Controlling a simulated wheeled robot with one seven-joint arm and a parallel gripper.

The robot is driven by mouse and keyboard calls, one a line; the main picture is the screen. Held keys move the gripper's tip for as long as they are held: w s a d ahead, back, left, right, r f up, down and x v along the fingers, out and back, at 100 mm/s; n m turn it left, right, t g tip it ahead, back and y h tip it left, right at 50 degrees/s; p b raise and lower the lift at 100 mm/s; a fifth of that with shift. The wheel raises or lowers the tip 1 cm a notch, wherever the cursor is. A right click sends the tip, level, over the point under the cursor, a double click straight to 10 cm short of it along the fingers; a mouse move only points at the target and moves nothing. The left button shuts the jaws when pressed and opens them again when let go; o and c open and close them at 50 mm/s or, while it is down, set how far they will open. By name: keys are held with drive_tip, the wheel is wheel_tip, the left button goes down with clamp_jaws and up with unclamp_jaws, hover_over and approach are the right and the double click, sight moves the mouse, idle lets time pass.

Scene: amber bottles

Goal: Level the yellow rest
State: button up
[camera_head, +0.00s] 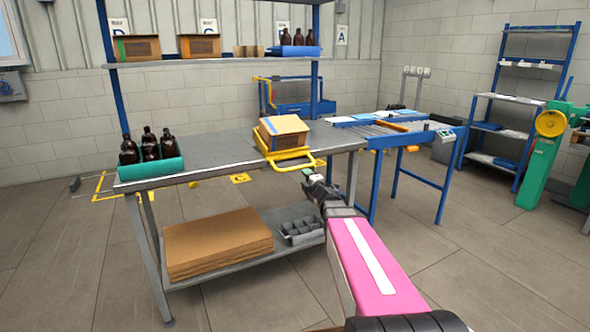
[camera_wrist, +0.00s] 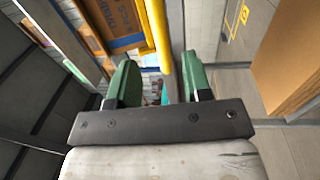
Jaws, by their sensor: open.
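The yellow rest (camera_head: 283,154) is a yellow frame at the front edge of the grey workbench, with a bar handle sticking out past the edge. A cardboard box with blue tape (camera_head: 284,130) sits on it and looks tilted. My gripper (camera_head: 314,178) is just in front of and below the handle. In the wrist view, the open green fingers (camera_wrist: 162,72) have the rest's yellow bar (camera_wrist: 162,45) running between them in the picture, with space on both sides. The box (camera_wrist: 112,18) shows at the upper left there. I cannot tell how deep the bar lies between the fingers.
A teal crate of amber bottles (camera_head: 151,168) stands at the bench's left end. A roller conveyor (camera_head: 375,129) adjoins on the right. The lower shelf holds flat cardboard (camera_head: 218,243) and a grey divided tray (camera_head: 301,231). The bench middle (camera_head: 215,150) is clear.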

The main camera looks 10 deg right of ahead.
drive_tip(key=x, duration=1)
drive_tip(key=shift+w, duration=0.3)
drive_tip(key=shift+r, duration=0.15)
clamp_jaws()
